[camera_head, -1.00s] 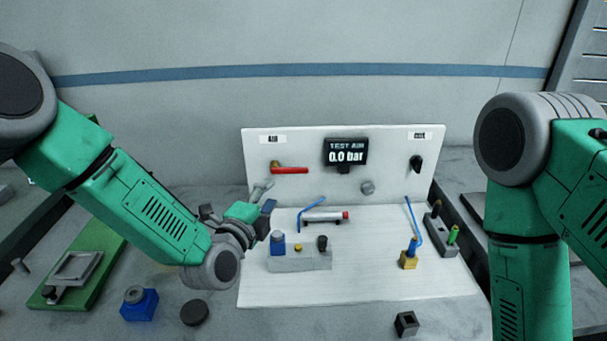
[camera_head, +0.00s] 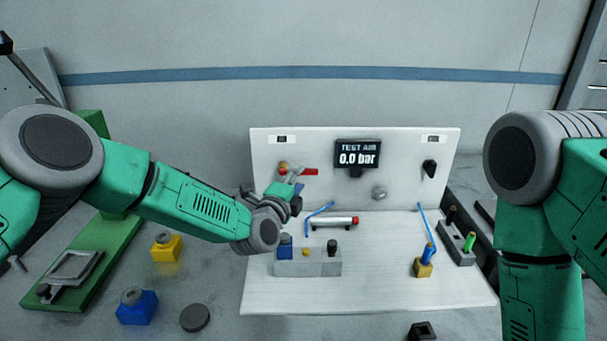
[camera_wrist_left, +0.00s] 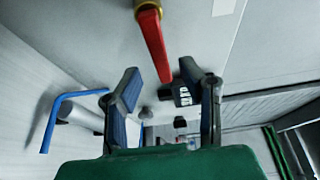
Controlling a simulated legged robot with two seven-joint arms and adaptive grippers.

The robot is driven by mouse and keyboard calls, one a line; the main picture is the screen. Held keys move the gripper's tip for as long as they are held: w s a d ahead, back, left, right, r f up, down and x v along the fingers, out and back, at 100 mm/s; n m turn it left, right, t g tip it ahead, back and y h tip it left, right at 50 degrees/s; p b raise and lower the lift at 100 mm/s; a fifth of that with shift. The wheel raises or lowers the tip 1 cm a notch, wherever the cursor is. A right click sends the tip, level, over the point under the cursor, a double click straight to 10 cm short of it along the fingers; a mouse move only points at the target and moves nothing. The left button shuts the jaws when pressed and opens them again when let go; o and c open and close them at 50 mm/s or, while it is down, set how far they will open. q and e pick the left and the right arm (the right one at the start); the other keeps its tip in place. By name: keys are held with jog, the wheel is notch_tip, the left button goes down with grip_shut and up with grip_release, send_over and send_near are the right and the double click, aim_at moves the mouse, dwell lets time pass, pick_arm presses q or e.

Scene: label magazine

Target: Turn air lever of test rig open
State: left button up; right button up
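The air lever (camera_head: 310,171) is a red handle on a brass fitting at the upper left of the white test rig panel (camera_head: 400,200). It lies horizontal in the head view. In the left wrist view the red lever (camera_wrist_left: 154,45) runs from the top toward the gap between my fingers. My left gripper (camera_wrist_left: 165,95) is open, its fingers apart with nothing between them. In the head view the left gripper (camera_head: 297,190) is just below the lever, partly covering its fitting. The display (camera_head: 357,155) reads TEST AIR 0.0 bar. My right gripper is out of view.
A black knob (camera_head: 429,169) sits on the panel's right side. On the rig base are a grey block (camera_head: 315,265), a silver cylinder with a red end (camera_head: 335,222) and blue hooked tubes. Yellow (camera_head: 167,247) and blue (camera_head: 136,307) blocks stand left of the rig.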

aim_at(304, 174)
pick_arm(q)
jog(key=x, duration=0.3)
jog(key=shift+a, duration=0.1)
jog(key=shift+w+d, duration=0.15)
jog(key=shift+d, duration=0.35)
jog(key=shift+c, duration=0.3)
jog(key=shift+a, duration=0.15)
grip_shut()
jog(key=shift+f+b, duration=0.1)
jog(key=shift+b, duration=0.25)
